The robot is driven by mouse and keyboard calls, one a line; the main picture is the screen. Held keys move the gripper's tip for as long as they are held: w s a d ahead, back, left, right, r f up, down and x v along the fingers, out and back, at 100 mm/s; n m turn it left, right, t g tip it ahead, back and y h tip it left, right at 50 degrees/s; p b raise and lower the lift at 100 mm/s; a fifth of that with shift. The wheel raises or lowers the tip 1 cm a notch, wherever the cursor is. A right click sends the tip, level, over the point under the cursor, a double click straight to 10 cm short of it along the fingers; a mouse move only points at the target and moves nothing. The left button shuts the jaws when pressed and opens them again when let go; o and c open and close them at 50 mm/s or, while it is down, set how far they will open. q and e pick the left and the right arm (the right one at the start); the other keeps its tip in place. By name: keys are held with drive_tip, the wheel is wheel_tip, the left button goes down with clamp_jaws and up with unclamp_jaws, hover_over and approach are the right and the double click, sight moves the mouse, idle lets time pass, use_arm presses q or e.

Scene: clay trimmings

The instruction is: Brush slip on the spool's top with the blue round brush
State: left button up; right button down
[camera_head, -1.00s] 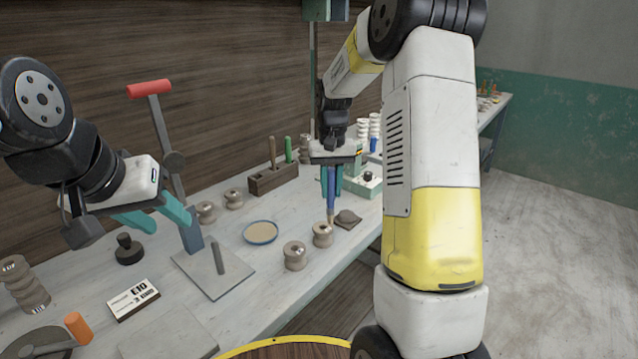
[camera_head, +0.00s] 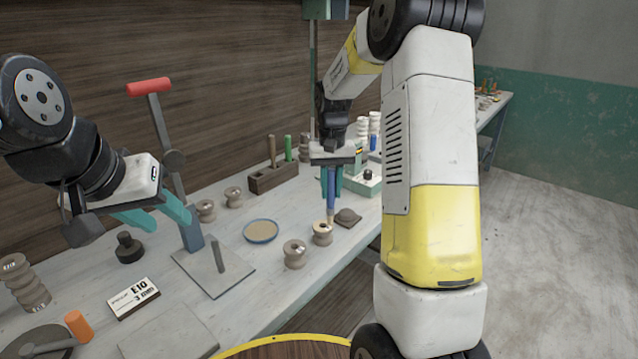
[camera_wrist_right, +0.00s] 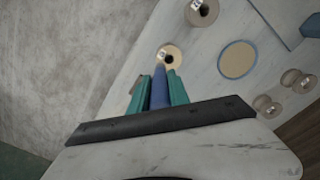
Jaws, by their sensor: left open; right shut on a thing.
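My right gripper (camera_head: 331,183) is shut on the blue round brush (camera_head: 330,196), held upright with its bristle end down. The brush tip is at the top of a clay spool (camera_head: 322,235); I cannot tell whether it touches. In the right wrist view the blue handle (camera_wrist_right: 159,88) sits between the teal fingers, with the spool (camera_wrist_right: 170,52) just beyond. A second spool (camera_head: 295,254) stands just left of it. A shallow blue-rimmed dish (camera_head: 260,231) of beige slip lies further left. My left gripper (camera_head: 163,217) is open and empty above the bench, left of the lever press.
The lever press (camera_head: 165,150) with its red handle stands left of the dish. A wooden block (camera_head: 272,179) holds tools at the back. A dark lump (camera_head: 347,217) lies right of the spool.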

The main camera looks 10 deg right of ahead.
sight(331, 170)
drive_tip(key=shift+r, duration=3.35)
